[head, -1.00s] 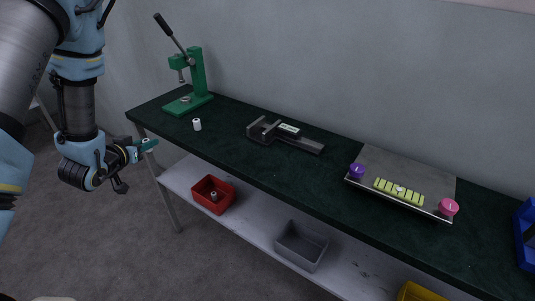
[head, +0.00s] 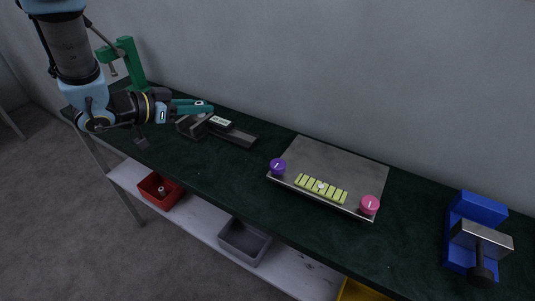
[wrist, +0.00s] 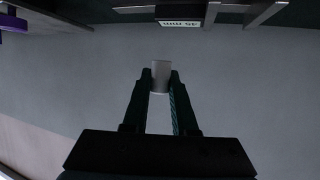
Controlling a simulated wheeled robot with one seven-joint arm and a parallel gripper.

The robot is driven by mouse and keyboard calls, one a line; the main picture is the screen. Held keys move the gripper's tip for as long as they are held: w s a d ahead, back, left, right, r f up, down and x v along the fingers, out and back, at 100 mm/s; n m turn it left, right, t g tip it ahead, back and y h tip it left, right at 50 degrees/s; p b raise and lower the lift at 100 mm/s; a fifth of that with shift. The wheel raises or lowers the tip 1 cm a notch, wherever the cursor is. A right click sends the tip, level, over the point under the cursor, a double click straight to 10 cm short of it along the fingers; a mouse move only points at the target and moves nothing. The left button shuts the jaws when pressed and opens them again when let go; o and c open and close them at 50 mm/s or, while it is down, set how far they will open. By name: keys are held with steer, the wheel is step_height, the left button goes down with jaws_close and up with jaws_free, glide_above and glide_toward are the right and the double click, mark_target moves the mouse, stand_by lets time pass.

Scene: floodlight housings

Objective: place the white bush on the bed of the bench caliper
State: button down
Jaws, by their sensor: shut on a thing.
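My gripper (head: 209,106) is at the left, above the bench caliper's jaw end, fingers pointing right. It is shut on the white bush, a pale short cylinder seen between the fingertips in the wrist view (wrist: 160,76); in the head view the bush is hardly visible. The bench caliper (head: 236,137) lies on the dark green bench, with grey jaws at its left end and a display. The gripper partly covers it. Its display (wrist: 180,24) and jaws show upside down at the top edge of the wrist view. The bush is apart from the caliper.
A green press (head: 130,62) stands at the far left, partly behind my arm. A grey plate (head: 335,160) with purple and pink knobs and yellow-green blocks lies to the right. A blue vise (head: 480,205) is farther right. Red (head: 150,196) and grey (head: 243,252) bins sit on the lower shelf.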

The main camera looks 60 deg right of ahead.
steer(key=shift+f+p, duration=0.75)
steer(key=shift+f, duration=4.25)
steer(key=shift+f, duration=0.2)
steer(key=c, duration=1)
jaws_free()
steer(key=shift+r, duration=0.1)
steer(key=shift+a+r, duration=0.1)
steer(key=shift+r, duration=0.05)
steer(key=b+v, duration=0.3)
steer(key=v, duration=0.9)
